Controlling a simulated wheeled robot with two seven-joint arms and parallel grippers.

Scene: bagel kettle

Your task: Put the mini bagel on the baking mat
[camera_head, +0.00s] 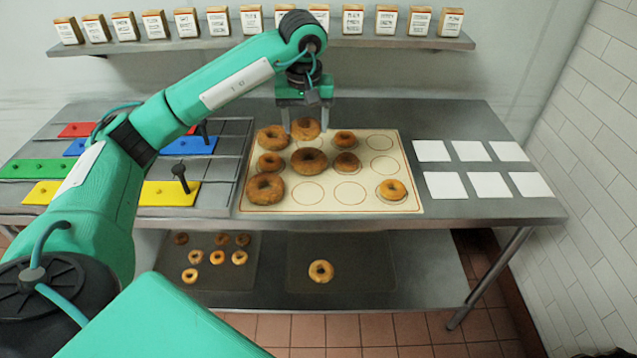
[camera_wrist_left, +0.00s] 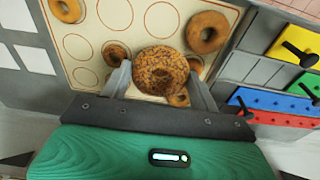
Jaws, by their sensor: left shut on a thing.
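My left gripper (camera_head: 305,112) is shut on a brown seeded bagel (camera_head: 305,130) at the back of the cream mat with printed circles (camera_head: 345,205). In the left wrist view, the fingers (camera_wrist_left: 160,88) flank this seeded bagel (camera_wrist_left: 158,62); whether it touches the mat is unclear. Several other bagels of differing sizes lie on the mat, including a large dark one (camera_head: 309,161), a small dark one (camera_head: 346,163) and a golden one (camera_head: 392,190). On the lower shelf, small bagels lie on a dark left mat (camera_head: 250,275) and one bagel (camera_head: 321,271) on a dark right mat (camera_head: 365,265).
White squares (camera_head: 488,185) lie at right. Labelled packages (camera_head: 353,20) line a wall shelf (camera_head: 400,41) above. Several printed circles at the mat's right are bare.

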